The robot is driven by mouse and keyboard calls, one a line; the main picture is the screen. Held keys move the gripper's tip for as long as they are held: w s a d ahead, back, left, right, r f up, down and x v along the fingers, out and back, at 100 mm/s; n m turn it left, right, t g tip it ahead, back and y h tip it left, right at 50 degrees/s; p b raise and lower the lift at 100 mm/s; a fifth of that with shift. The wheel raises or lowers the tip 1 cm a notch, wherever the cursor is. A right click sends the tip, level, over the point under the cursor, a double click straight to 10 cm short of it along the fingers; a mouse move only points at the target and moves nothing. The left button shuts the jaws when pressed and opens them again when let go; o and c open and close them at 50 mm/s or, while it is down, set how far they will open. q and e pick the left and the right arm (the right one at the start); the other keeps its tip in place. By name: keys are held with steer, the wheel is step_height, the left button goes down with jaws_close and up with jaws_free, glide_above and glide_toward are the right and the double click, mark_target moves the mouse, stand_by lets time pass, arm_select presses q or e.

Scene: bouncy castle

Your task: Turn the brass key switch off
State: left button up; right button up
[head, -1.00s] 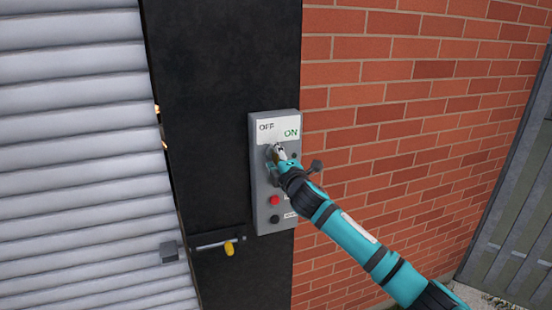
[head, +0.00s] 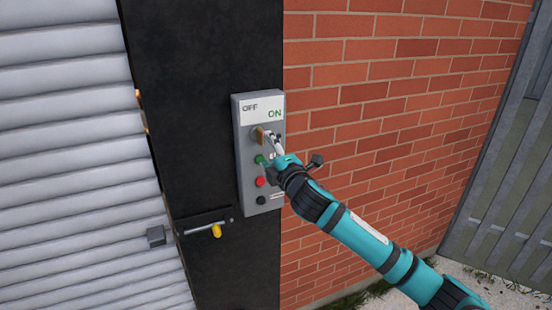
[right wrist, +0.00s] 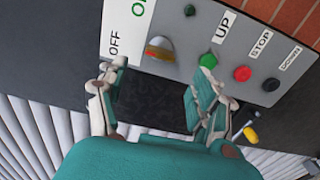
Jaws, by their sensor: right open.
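The brass key switch (head: 261,136) is on a grey control box (head: 246,180), below its white label marked OFF and ON. It also shows in the right wrist view (right wrist: 160,50), where its flat brass bar looks roughly in line with the word OFF; its exact setting is hard to tell. My right gripper (right wrist: 152,85) is open and empty. Its fingers are spread apart, and the key switch shows beyond the gap, clear of them. In the head view the right gripper (head: 273,143) is just right of the key. My left gripper is not in view.
Green (right wrist: 208,61), red (head: 260,182) and black (head: 261,200) buttons sit below the key. A dark post (head: 185,120) carries the box.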

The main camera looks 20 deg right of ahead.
steer(key=s, duration=0.4)
steer(key=shift+s, duration=0.1)
steer(key=shift+d, duration=0.1)
steer(key=d+f+m+g+h+b, duration=0.1)
steer(key=d+f+m+g+b, duration=0.15)
steer(key=f, duration=1.35)
steer(key=d+f+m+g+b, duration=0.2)
steer(key=f+m, duration=0.1)
steer(key=f, duration=1.3)
steer(key=s+d+f+m+g+b, duration=0.15)
steer(key=s+f, duration=0.35)
steer(key=f, duration=0.6)
steer(key=s+f+m+g+b, duration=0.25)
steer(key=s+f, duration=0.35)
steer(key=f, duration=0.6)
steer(key=s+f+m+g+b, duration=0.1)
steer(key=s+f+m+g, duration=0.15)
steer(key=s+f, duration=1.05)
steer(key=s+a+f+m+g+b, duration=0.1)
steer(key=s+f+g, duration=0.1)
steer(key=s+f, duration=0.4)
steer(key=s+a+f+m+g+b, duration=0.2)
steer(key=s+f, duration=0.4)
steer(key=s, duration=1)
steer(key=s+a+f+m+g+b, duration=0.1)
steer(key=s+a+f+g, duration=0.1)
steer(key=s+f, duration=0.4)
steer(key=s, duration=0.5)
steer(key=shift+s+f, duration=0.35)
steer(key=shift+s, duration=0.05)
